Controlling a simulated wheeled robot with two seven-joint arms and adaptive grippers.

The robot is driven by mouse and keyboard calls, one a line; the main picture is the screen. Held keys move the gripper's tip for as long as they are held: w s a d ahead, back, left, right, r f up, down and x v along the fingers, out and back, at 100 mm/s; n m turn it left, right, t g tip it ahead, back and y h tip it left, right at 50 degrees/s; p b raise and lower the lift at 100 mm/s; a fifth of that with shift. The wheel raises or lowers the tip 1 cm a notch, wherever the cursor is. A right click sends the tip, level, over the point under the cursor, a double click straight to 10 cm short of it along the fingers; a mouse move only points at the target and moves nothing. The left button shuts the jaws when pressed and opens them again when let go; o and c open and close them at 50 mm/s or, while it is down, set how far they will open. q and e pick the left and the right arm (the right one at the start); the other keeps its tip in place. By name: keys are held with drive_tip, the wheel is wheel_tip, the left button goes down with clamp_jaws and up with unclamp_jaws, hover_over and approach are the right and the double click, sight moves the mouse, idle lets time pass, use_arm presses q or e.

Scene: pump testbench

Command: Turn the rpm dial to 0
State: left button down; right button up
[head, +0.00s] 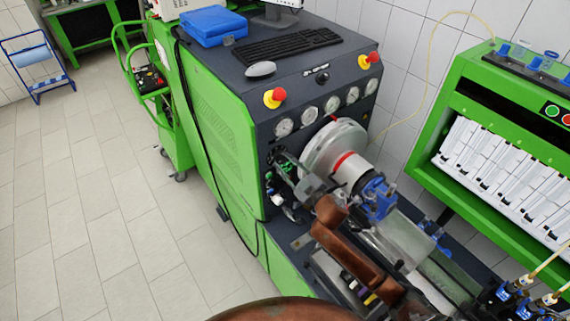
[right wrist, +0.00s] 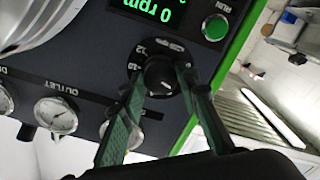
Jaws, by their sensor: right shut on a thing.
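The rpm dial (right wrist: 162,76) is a round black knob with a white mark, set in a dark panel with white scale numbers around it, in the right wrist view. My right gripper (right wrist: 163,82) has its green-padded fingers on both sides of the knob and is shut on it. The green display (right wrist: 155,8) above it appears upside down and reads 0 rpm. In the head view my right gripper (head: 287,172) is at the front panel of the green and black testbench (head: 215,125). My left gripper is not in view.
A green RUN button (right wrist: 215,27) is close to the dial. Several gauges (head: 309,115) line the panel, with two red stop buttons (head: 275,97) above. A large metal disc (head: 325,145) stands right of my gripper. The tiled floor (head: 100,200) at left is clear.

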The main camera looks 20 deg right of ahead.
drive_tip(key=n, duration=0.4)
drive_tip(key=shift+r+n, duration=0.1)
drive_tip(key=shift+n, duration=0.2)
drive_tip(key=n, duration=0.4)
drive_tip(key=shift+r+n, duration=0.1)
drive_tip(key=shift+n, duration=0.2)
drive_tip(key=o, duration=1.2)
drive_tip(key=shift+w+b, duration=0.1)
drive_tip(key=shift+b, duration=0.2)
drive_tip(key=shift+c, duration=0.2)
drive_tip(key=v, duration=1.2)
drive_tip(key=shift+d, duration=0.1)
